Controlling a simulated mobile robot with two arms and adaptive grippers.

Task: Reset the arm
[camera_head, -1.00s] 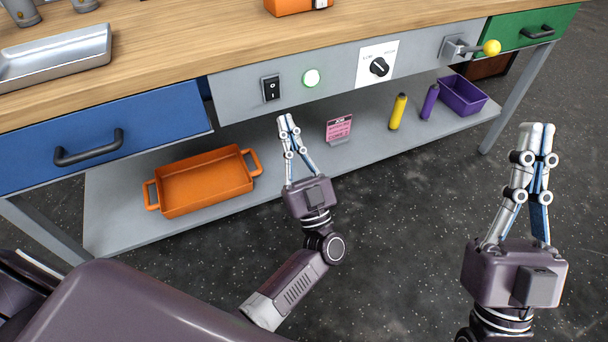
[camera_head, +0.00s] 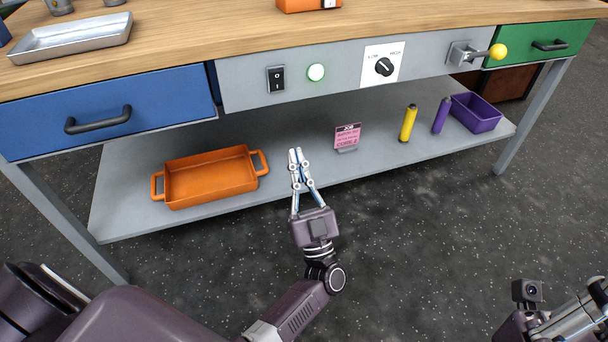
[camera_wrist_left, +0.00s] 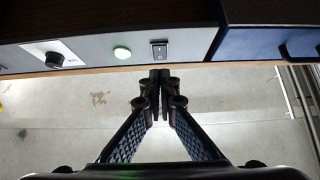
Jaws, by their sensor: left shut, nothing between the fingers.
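My left gripper (camera_head: 296,151) is shut and empty. In the head view its fingertips are together in front of the lower shelf, between the orange tray and the pink card. The left wrist view also shows the closed fingers (camera_wrist_left: 160,76), with the bench's front panel beyond them. My right arm shows only in the bottom right corner of the head view. Its gripper is cut off by the picture edge, so its fingertips are hidden.
The workbench front has a blue drawer (camera_head: 110,112), rocker switch (camera_head: 276,78), lit green button (camera_head: 316,72), knob (camera_head: 384,67) and yellow-tipped lever (camera_head: 497,51). The shelf holds an orange tray (camera_head: 212,194), pink card (camera_head: 347,137), yellow cylinder (camera_head: 408,123), purple cylinder (camera_head: 441,115) and purple bin (camera_head: 476,122).

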